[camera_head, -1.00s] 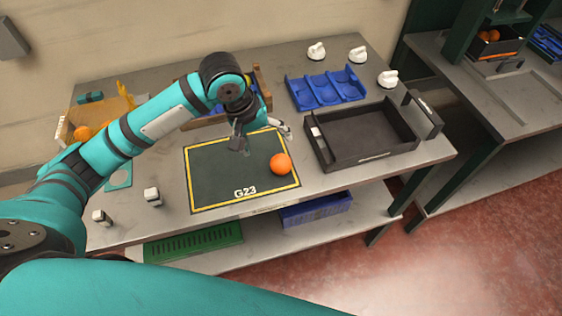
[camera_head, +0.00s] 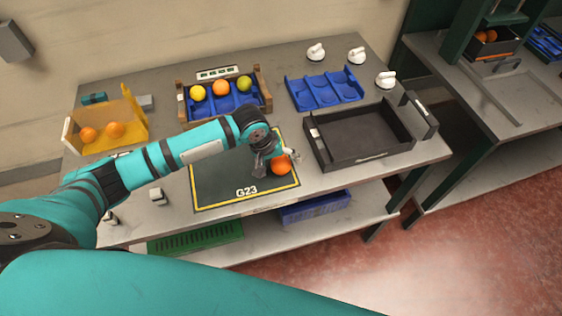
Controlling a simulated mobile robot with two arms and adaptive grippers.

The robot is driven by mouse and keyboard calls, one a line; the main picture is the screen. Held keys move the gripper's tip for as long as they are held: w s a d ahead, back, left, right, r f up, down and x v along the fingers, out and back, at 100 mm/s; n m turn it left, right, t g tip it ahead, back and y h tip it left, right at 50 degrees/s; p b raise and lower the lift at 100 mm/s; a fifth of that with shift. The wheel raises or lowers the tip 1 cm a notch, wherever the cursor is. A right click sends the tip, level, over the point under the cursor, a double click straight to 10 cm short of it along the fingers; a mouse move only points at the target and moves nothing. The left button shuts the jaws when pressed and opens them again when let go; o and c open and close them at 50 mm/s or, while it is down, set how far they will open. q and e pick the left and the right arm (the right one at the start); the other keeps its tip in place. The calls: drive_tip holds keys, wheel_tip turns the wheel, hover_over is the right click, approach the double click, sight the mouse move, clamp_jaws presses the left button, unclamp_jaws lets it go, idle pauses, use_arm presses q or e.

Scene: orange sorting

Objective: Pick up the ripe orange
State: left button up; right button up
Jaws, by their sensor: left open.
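A ripe orange (camera_head: 281,167) sits on the dark green mat (camera_head: 222,185) with a yellow border and the mark G23, near the mat's right edge. My left gripper (camera_head: 273,167) is open and low over the mat, right at the orange, with one finger on its left and the other behind it. I cannot tell whether the fingers touch it. A wooden crate (camera_head: 266,103) with a blue insert at the back holds a yellow, an orange and a green fruit. My right gripper is not in view.
A black tray (camera_head: 316,147) stands empty right of the mat. An empty blue tray (camera_head: 325,90) and white knobbed objects (camera_head: 316,53) lie behind it. A yellow-sided bin (camera_head: 132,105) with two oranges stands at left. A small white-topped block (camera_head: 157,196) is near the front edge.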

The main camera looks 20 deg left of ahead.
use_arm(q)
drive_tip(key=c, duration=1.3)
drive_tip(key=shift+r, duration=0.1)
